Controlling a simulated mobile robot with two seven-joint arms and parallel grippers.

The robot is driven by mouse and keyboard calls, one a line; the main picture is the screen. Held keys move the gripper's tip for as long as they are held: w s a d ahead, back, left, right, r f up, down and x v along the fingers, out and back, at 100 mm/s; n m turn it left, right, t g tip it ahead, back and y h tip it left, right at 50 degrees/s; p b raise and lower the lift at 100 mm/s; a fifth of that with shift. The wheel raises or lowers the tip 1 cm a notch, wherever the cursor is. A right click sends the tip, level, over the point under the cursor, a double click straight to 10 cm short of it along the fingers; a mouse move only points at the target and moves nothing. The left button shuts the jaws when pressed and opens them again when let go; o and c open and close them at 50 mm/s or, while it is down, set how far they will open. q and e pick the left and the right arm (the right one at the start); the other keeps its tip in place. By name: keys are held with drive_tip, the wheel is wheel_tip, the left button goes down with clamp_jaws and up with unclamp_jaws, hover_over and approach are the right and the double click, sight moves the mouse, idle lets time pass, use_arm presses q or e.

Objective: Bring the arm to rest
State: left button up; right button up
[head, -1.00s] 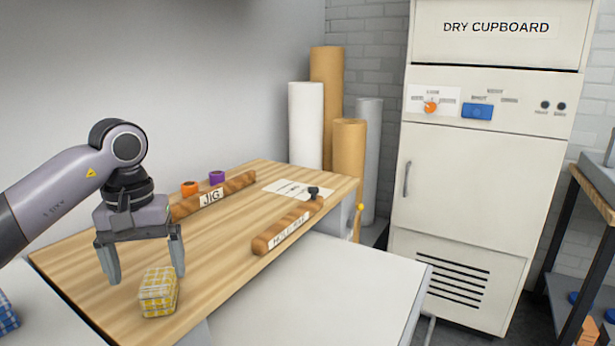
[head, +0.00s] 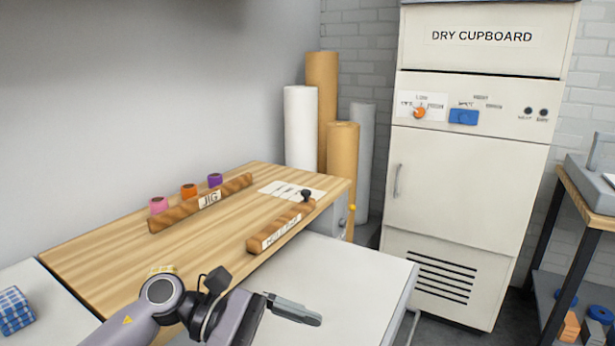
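My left arm comes in low at the left, its elbow raised in front of the wooden bench top (head: 130,255). My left gripper (head: 300,311) points right, over the white surface in front of the bench. Its fingers show edge-on and overlap, so I cannot tell whether they are apart; I see nothing held. My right gripper is not in view.
A JIG rail (head: 200,204) has pink, orange and purple pieces behind it. A second labelled wooden rail (head: 281,228) lies nearer the front edge. A blue checked block (head: 14,309) sits at far left. The white surface (head: 350,275) is clear to the right. The dry cupboard (head: 455,185) is shut.

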use_arm(q)
drive_tip(key=w+a+f+m+t+y+p, duration=0.15)
drive_tip(key=a+m+t, duration=0.25)
drive_tip(key=m+t, duration=0.9)
drive_tip(key=a+f+m+t+y+p, duration=0.3)
drive_tip(key=m+t, duration=0.4)
drive_tip(key=m, duration=1.3)
drive_tip(key=s+a+f+n+g+y+p, duration=0.1)
drive_tip(key=s+a+f+n+g+y, duration=0.2)
drive_tip(key=s+f+n, duration=0.4)
drive_tip(key=s+a+f+n+g+y+p, duration=0.1)
drive_tip(key=s+a+f+n+g+y, duration=0.2)
drive_tip(key=s+a+f+n+y, duration=0.2)
drive_tip(key=s+a+f+n, duration=0.3)
drive_tip(key=f+n, duration=0.1)
drive_tip(key=n, duration=0.2)
drive_tip(key=shift+n+g+p, duration=0.3)
drive_tip(key=shift+g+p, duration=0.1)
drive_tip(key=shift+a, duration=0.1)
